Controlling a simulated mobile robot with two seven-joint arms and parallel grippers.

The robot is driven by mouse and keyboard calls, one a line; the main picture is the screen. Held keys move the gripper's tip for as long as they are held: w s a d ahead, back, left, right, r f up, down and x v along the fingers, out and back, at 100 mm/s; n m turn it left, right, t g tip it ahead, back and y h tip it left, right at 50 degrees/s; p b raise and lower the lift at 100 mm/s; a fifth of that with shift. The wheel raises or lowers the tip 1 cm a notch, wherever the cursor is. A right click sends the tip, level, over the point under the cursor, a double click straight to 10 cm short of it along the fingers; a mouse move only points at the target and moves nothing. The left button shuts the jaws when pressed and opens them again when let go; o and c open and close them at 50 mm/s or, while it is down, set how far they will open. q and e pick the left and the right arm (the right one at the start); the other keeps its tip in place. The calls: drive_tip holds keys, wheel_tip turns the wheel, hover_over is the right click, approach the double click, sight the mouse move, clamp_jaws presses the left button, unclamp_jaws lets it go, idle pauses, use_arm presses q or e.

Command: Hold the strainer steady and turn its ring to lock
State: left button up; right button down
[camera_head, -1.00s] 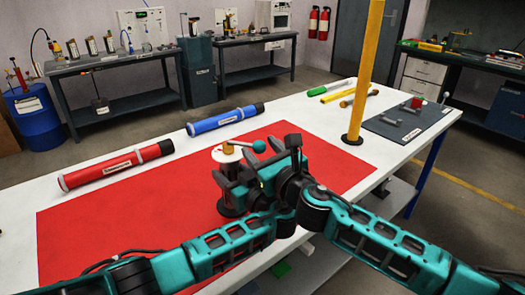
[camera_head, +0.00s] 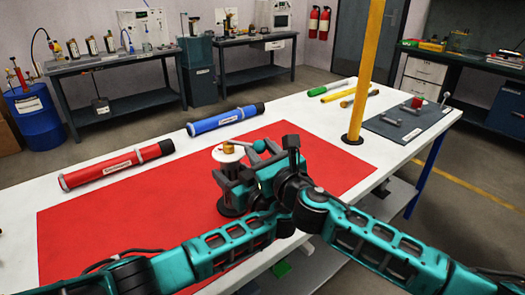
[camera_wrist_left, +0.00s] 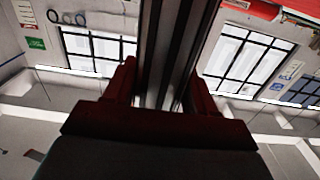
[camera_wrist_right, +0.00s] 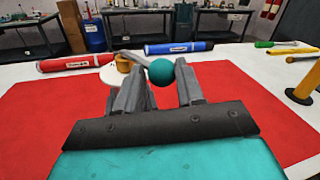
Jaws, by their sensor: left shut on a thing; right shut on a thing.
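The strainer stands upright on the red mat (camera_head: 110,225). A thin lever (camera_wrist_right: 136,57) runs from the top to a teal ball (camera_wrist_right: 161,71). My right gripper (camera_wrist_right: 160,86) is shut on the ball end of this lever, with one finger on each side. My left gripper (camera_head: 246,200) is low beside the strainer, partly hidden by the right gripper. In the left wrist view its jaws (camera_wrist_left: 158,92) are shut on a dark ribbed body, apparently the strainer's.
A red tube (camera_head: 115,165) and a blue tube (camera_head: 224,120) lie along the far side of the white table. A yellow post (camera_head: 366,70) rises right of the mat. A grey board (camera_head: 410,122) with small parts lies at the right end. Mat at left is clear.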

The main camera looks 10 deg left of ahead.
drive_tip(key=shift+s+a+m+t+h, duration=0.45)
drive_tip(key=shift+s+m+t+h, duration=0.25)
drive_tip(key=shift+m+h, duration=0.9)
drive_tip(key=shift+s+a+m+t+h, duration=0.4)
drive_tip(key=shift+s+m+t+h, duration=0.4)
drive_tip(key=shift+h, duration=1.4)
drive_tip(key=shift+s+a+m+t+h, duration=0.5)
drive_tip(key=shift+s+m+h, duration=0.25)
drive_tip(key=shift+m+h, duration=0.9)
drive_tip(key=shift+h, duration=0.25)
drive_tip(key=shift+d, duration=0.1)
drive_tip(key=c, duration=1.1)
unclamp_jaws()
drive_tip(key=o, duration=0.3)
drive_tip(key=shift+s, duration=0.1)
drive_tip(key=shift+o, duration=0.2)
wheel_tip(320, 180, up, 10)
